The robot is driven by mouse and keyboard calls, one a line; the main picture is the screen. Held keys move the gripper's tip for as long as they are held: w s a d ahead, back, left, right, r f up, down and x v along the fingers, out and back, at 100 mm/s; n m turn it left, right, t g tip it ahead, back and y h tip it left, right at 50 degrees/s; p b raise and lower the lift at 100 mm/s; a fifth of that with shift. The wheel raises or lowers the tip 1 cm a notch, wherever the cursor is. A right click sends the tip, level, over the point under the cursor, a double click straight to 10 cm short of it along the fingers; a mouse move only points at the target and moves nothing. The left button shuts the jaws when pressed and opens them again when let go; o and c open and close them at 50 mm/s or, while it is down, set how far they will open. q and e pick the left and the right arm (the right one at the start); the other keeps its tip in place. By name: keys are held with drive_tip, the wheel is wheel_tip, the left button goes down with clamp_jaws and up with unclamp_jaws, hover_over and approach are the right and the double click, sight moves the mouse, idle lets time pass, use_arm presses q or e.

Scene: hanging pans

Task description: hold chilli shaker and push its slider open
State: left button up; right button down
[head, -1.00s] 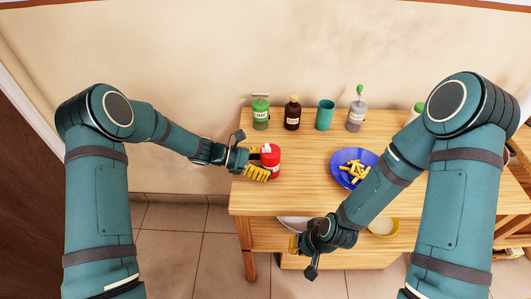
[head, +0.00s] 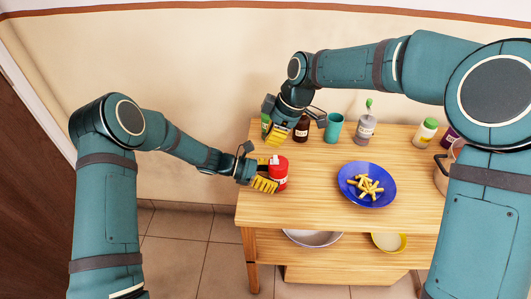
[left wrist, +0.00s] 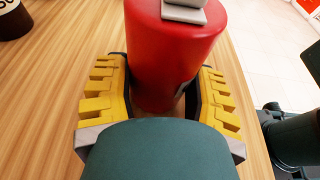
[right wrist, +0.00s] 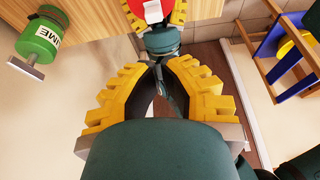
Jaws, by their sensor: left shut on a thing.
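The chilli shaker (head: 280,176) is red with a pale slider (left wrist: 184,12) on its top. It is upright at the table's left end; I cannot tell whether its base touches the wood. My left gripper (head: 268,177) is shut around its sides, one yellow finger on each side in the left wrist view (left wrist: 160,95). My right gripper (head: 276,136) is above and behind the shaker, apart from it, pointing down. In the right wrist view (right wrist: 160,66) its fingertips nearly meet with nothing between them. The shaker's top (right wrist: 150,10) shows beyond them at the upper edge.
A green lime bottle (right wrist: 38,42) and a dark bottle (head: 301,131) stand close to my right gripper. A teal cup (head: 333,131), a grey bottle (head: 366,128) and jars line the back. A blue plate (head: 346,190) of fries sits mid-table. The wood before it is clear.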

sight(275, 159)
drive_tip(key=shift+w+d+r+n, duration=0.25)
drive_tip(key=shift+d+r, duration=0.1)
drive_tip(key=shift+r, duration=0.15)
drive_tip(key=shift+w+d+r+n, duration=0.15)
drive_tip(key=shift+w+d+r, duration=0.15)
drive_tip(key=shift+r, duration=0.2)
drive_tip(key=x, duration=1)
drive_tip(key=shift+s, duration=0.1)
drive_tip(key=shift+d, duration=1.2)
